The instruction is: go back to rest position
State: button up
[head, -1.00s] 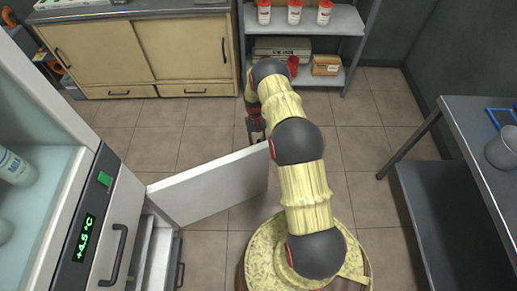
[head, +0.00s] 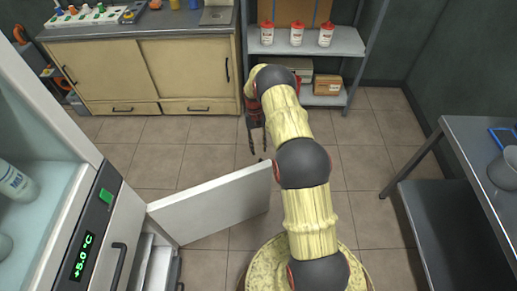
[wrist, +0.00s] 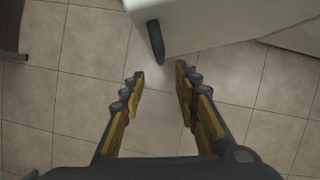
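My gripper (head: 257,139) hangs at the end of my yellow and black arm, fingers pointing down, above the tiled floor beyond the open white fridge door (head: 212,205). In the wrist view my gripper (wrist: 161,82) has its two fingers apart with only floor between them, so it is open and empty. The door (wrist: 215,22) with its dark handle (wrist: 156,41) shows just ahead of the fingertips in that view. I cannot tell the exact gap between fingers and door.
The fridge (head: 100,215) stands at left with its display reading +5.0 °C and a white bottle (head: 14,182) inside. A cabinet (head: 150,75) and a shelf (head: 345,42) with three red-lidded jars stand at the back. A dark table (head: 485,150) is at right. Floor between is clear.

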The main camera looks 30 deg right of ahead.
jog(key=shift+r, duration=0.1)
jog(key=w+a+r+n+t+h, duration=0.1)
jog(key=a+r, duration=0.2)
jog(key=r, duration=0.7)
jog(key=w+a+r+t, duration=0.1)
jog(key=a+r, duration=0.1)
jog(key=r, duration=0.7)
jog(key=s+a+r+n+t, duration=0.1)
jog(key=s+a+r, duration=0.25)
jog(key=r, duration=0.45)
jog(key=s+a+r+t, duration=0.1)
jog(key=s+a+r, duration=0.25)
jog(key=r, duration=0.55)
jog(key=s+a+r+n+t+h, duration=0.1)
jog(key=s+a+r+t, duration=0.2)
jog(key=s+a+r, duration=0.55)
jog(key=s+a+r+t, duration=0.1)
jog(key=s, duration=0.7)
jog(key=s+a+r+n+t+p, duration=0.1)
jog(key=s+a, duration=0.1)
jog(key=s, duration=0.6)
jog(key=shift+s+r+t, duration=0.15)
jog(key=shift+r+t, duration=0.15)
jog(key=shift+r, duration=0.1)
